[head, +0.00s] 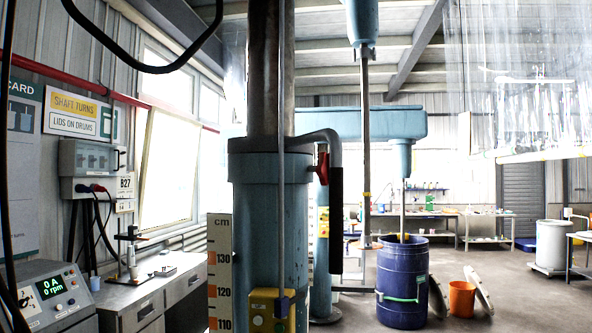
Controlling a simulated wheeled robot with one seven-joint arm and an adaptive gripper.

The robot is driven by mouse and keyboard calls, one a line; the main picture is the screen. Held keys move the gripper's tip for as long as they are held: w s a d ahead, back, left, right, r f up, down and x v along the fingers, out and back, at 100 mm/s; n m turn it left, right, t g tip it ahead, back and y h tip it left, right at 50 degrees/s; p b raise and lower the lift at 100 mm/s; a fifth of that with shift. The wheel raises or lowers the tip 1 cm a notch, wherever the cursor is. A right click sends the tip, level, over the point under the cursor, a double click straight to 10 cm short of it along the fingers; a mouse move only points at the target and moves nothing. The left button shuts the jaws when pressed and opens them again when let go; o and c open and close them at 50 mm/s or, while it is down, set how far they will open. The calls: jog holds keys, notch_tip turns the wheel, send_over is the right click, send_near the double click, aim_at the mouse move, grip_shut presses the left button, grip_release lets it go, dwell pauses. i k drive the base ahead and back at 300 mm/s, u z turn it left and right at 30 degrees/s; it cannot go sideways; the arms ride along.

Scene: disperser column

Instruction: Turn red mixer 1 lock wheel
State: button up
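A thick blue-green mixer column (270,200) with a bare steel upper shaft stands close in front, left of the middle. A small red lock wheel or handle (322,168) sticks out of the right side of its collar, by a bent grey pipe. It is seen edge-on, so its full shape is hard to tell. No "1" label is readable on the column. My gripper is not in view.
A yellow control box (271,309) and a height scale (220,275) are on the column. A blue drum (402,285) and an orange bucket (462,298) stand to the right. A bench (150,290) and a control panel (52,293) are left. Open floor lies at right.

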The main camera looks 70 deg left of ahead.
aim_at(321, 169)
jog(key=u, duration=1.7)
jog(key=k, duration=1.15)
jog(key=z, duration=0.95)
jog(key=i, duration=1.3)
jog(key=u, duration=0.8)
jog(key=i, duration=0.9)
jog(key=u, duration=0.65)
